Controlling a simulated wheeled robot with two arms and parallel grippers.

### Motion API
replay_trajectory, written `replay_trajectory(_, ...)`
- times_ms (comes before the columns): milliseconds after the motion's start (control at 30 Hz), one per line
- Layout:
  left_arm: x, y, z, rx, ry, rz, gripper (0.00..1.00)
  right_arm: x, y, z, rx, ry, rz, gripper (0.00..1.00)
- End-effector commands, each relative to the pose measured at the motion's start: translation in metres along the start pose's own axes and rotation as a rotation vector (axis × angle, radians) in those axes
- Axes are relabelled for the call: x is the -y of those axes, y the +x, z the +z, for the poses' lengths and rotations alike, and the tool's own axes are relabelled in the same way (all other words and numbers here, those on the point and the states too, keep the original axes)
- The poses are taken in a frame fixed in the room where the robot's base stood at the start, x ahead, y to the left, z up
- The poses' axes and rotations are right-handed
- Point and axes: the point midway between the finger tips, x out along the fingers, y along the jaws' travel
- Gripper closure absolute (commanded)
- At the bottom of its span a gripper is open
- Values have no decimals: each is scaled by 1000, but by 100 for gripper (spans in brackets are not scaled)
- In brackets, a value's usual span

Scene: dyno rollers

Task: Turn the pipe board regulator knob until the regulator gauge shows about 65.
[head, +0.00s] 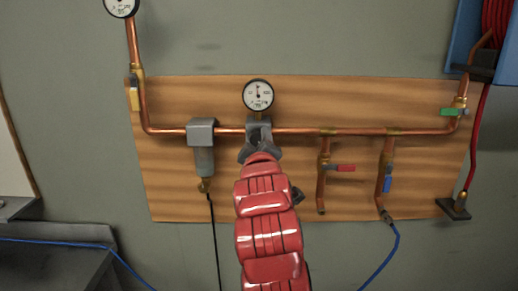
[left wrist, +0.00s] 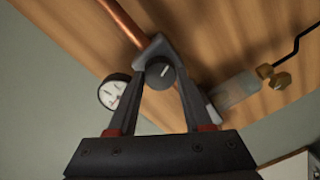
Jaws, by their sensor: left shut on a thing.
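The regulator knob (left wrist: 159,73) is dark and round with a pale mark line, on the front of the grey regulator body (head: 258,128). My left gripper (head: 259,149) reaches up to it from below; in the left wrist view its two fingers stand on either side of the knob, shut on it. In the head view the gripper mostly hides the knob. The regulator gauge (head: 258,95) is a white dial with a dark rim right above the body. Its needle points roughly upward, too small to read exactly. It also shows in the left wrist view (left wrist: 114,92). My right gripper is not in view.
A copper pipe (head: 300,131) runs across the wooden board (head: 270,205). A grey filter (head: 203,150) is to the left. Red (head: 345,168), blue (head: 388,184), green (head: 453,112) and yellow (head: 134,98) valve handles are around it. Another gauge (head: 122,6) is at upper left.

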Motion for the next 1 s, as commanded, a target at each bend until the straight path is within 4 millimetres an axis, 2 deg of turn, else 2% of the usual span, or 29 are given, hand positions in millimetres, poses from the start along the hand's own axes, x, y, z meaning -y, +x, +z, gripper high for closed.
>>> replay_trajectory(333,1,0,0,0,-3,-3,100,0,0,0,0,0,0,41)
replay_trajectory(367,1,0,0,0,-2,-3,48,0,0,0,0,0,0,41)
replay_trajectory(500,1,0,0,0,-2,-2,23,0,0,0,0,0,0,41)
replay_trajectory(533,1,0,0,0,-2,-2,20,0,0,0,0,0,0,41)
replay_trajectory(833,0,-1,0,0,-3,0,20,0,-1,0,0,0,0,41)
replay_trajectory(1000,0,-20,1,-1,-4,4,20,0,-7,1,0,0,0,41)
